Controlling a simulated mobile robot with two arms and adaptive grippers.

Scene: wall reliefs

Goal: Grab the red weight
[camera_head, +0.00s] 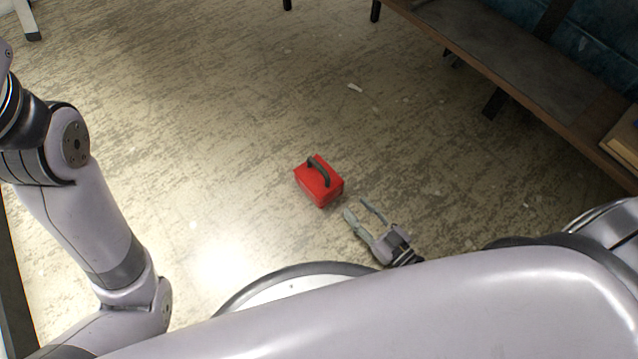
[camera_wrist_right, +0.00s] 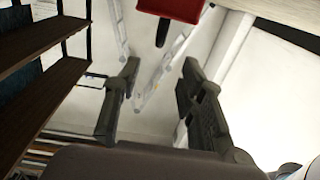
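The red weight (camera_head: 319,183) is a small red block with a dark handle on top, standing on the floor in the middle of the head view. It also shows cut off at the top edge of the right wrist view (camera_wrist_right: 178,9), with its dark handle pointing down in the picture. My right gripper (camera_head: 356,207) is open and empty, just to the lower right of the weight, with its fingers pointing towards it but apart from it. Its two spread fingers also show in the right wrist view (camera_wrist_right: 160,68). My left gripper is out of view; only my left arm shows.
A bench (camera_head: 510,75) with a wooden edge and dark legs runs along the upper right. The speckled floor (camera_head: 220,110) around the weight is mostly clear, with small pale scraps. The wrist view shows dark shelves (camera_wrist_right: 45,85) at left and a ladder (camera_wrist_right: 165,70) behind the fingers.

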